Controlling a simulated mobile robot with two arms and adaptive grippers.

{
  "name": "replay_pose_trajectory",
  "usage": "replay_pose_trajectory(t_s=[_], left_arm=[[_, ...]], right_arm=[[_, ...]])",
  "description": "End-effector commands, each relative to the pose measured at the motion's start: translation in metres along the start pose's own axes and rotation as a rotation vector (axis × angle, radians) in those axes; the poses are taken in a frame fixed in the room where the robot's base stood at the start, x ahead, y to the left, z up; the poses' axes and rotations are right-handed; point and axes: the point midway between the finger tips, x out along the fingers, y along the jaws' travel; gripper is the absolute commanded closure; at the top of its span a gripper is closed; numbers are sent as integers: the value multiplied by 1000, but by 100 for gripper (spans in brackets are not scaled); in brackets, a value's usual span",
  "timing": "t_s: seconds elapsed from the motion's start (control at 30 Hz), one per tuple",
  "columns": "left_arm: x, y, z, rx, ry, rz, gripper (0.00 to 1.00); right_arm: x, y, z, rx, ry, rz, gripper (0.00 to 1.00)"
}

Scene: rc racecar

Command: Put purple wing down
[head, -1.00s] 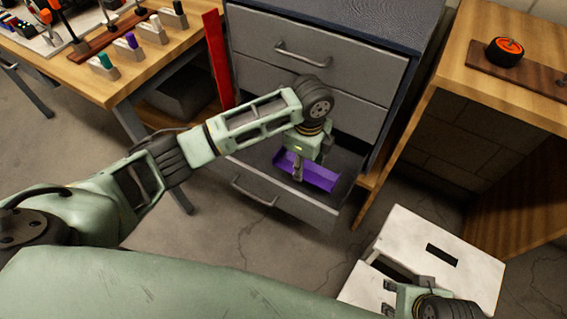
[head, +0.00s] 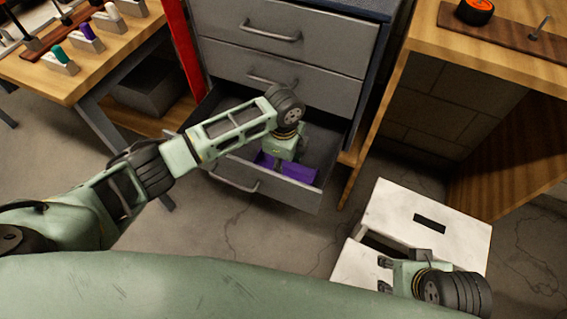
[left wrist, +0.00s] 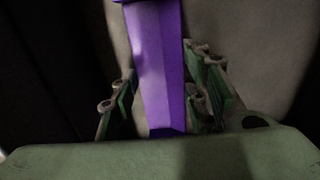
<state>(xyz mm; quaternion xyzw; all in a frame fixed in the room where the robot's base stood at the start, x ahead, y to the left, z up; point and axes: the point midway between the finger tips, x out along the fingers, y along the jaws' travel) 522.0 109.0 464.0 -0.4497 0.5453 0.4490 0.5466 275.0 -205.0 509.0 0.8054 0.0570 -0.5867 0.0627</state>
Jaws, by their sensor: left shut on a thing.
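The purple wing (head: 300,172) is in the open bottom drawer (head: 304,196) of the grey cabinet, partly hidden by my left gripper (head: 277,165). My left gripper is shut on the wing and points down inside the drawer. In the left wrist view the wing (left wrist: 158,65) runs lengthwise between the fingers (left wrist: 160,108). Whether the wing touches the drawer floor is hard to tell. My right gripper (head: 385,275) is open and empty, low at the right over a white box-like stool.
The white stool (head: 450,240) has a dark slot in its top. A wooden workbench (head: 75,75) with coloured tools in holders stands at left, beside a red upright piece (head: 183,60). A wooden table (head: 430,55) with an orange-topped wheel (head: 474,10) stands at right.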

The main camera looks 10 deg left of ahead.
Motion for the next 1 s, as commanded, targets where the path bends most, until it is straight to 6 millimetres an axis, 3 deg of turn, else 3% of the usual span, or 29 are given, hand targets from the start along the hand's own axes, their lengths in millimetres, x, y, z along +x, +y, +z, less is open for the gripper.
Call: replay_pose_trajectory(t_s=[0.07, 0.1, 0.3, 0.67, 0.83, 1.0], left_arm=[[2, 0, 0, 0, 0, 1, 80], [3, 0, 0, 0, 0, 0, 56], [3, 0, 0, 0, 0, 0, 39], [-1, 0, 0, 0, 0, 0, 39], [-27, -1, 0, 0, 0, -2, 39], [-68, -1, 0, 1, 1, -3, 39]], right_arm=[[0, 0, 0, 0, 0, 0, 60], [0, 0, 0, 0, 0, 0, 60], [0, 0, 0, 0, 0, 0, 60], [0, 0, 0, 0, 0, 0, 60], [-10, 0, -3, 0, 0, 0, 60], [-21, 1, -8, 0, 3, 0, 60]])
